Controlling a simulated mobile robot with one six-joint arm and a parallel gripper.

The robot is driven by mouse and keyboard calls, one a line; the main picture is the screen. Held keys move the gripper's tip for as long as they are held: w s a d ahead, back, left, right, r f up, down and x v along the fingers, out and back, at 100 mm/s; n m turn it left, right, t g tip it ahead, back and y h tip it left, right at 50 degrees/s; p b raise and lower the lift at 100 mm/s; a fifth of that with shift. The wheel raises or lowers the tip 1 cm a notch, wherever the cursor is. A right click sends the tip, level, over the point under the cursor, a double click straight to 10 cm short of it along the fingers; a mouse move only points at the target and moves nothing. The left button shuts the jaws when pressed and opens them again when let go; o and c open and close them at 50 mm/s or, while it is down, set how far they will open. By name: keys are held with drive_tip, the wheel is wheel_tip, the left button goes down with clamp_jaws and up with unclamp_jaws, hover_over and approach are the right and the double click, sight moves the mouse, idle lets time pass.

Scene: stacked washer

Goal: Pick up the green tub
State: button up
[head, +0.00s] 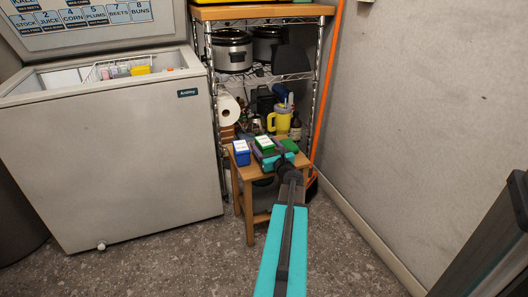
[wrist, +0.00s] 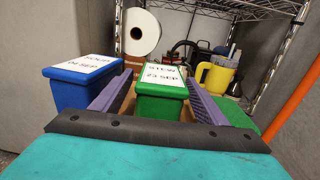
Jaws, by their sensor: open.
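The green tub (wrist: 162,102) has a white label reading "STEW 23 SEP" and stands upright on a small wooden stool. It also shows in the head view (head: 264,143), partly hidden by my gripper. My gripper (wrist: 160,78) is open, with one purple finger on each side of the green tub. A gap shows at the left finger; the right finger is very close, and I cannot tell whether it touches. In the head view my gripper (head: 271,156) is over the stool top.
A blue tub (head: 241,153) labelled "SOUP" stands just left of the left finger. Another green object (head: 290,146) lies right of the right finger. The wooden stool (head: 235,187) stands before a wire shelf with a yellow jug (head: 280,120). An open chest freezer (head: 110,150) is at left.

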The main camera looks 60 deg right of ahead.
sight(264, 141)
drive_tip(key=shift+w+d, duration=0.15)
drive_tip(key=shift+w, duration=0.15)
idle(0.4)
drive_tip(key=c, duration=1.4)
drive_tip(key=shift+o, duration=0.2)
drive_tip(key=shift+r, duration=0.15)
drive_tip(key=shift+r+p, duration=1.15)
drive_tip(key=shift+r, duration=0.55)
drive_tip(key=shift+s+a+r, duration=0.1)
drive_tip(key=shift+s+a, duration=0.1)
drive_tip(key=shift+a, duration=0.05)
drive_tip(key=p+v, duration=0.2)
drive_tip(key=v, duration=0.1)
drive_tip(key=a+p+v, duration=0.1)
drive_tip(key=p+v, duration=0.1)
drive_tip(key=v, duration=0.2)
drive_tip(key=w+a+r+p+v, duration=0.1)
drive_tip(key=p+v, duration=0.1)
drive_tip(key=v, duration=0.1)
